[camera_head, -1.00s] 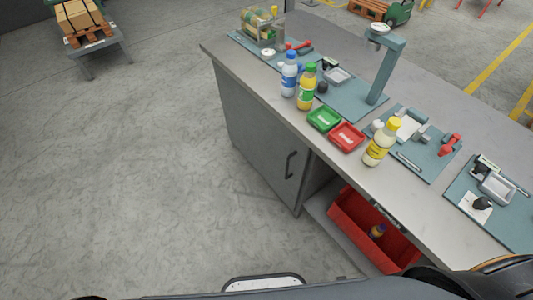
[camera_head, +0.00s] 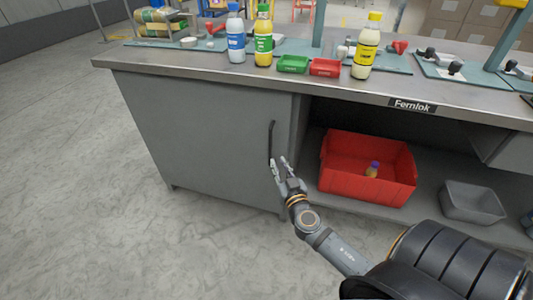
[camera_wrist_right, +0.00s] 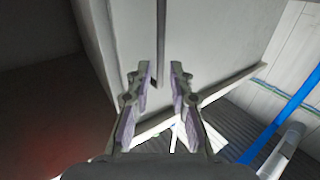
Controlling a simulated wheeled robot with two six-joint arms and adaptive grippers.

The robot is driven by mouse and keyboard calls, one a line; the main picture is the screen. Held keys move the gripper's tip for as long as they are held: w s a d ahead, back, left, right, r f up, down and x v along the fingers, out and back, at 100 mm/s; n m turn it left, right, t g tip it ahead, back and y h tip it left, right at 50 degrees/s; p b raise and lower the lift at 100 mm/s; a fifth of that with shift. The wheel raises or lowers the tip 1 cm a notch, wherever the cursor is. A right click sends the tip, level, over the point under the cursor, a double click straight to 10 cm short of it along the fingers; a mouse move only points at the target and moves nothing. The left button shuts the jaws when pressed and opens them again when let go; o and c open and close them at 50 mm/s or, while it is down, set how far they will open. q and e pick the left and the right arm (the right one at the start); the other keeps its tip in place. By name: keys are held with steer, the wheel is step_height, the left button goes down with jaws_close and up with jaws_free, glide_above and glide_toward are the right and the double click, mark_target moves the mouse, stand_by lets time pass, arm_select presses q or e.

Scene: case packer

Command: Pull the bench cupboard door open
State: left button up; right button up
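The bench cupboard door (camera_head: 200,130) is a flat grey panel at the left of the bench front and looks shut. Its dark vertical bar handle (camera_head: 271,140) is near the door's right edge. My right gripper (camera_head: 279,162) is at the handle's lower end. In the right wrist view, its two fingers (camera_wrist_right: 160,70) are apart, with the lower end of the handle (camera_wrist_right: 161,35) lying between them in the picture. I see a gap on each side, and I cannot tell how deep the bar sits between the fingers. My left gripper is out of view.
Bottles and small trays stand on the bench top (camera_head: 190,57). The floor (camera_head: 90,200) left of the door is clear.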

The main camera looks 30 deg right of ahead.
mark_target(271, 148)
steer(key=p+x, duration=0.1)
steer(key=x, duration=0.9)
steer(key=shift+a, duration=0.1)
jaws_close()
steer(key=shift+f, duration=0.1)
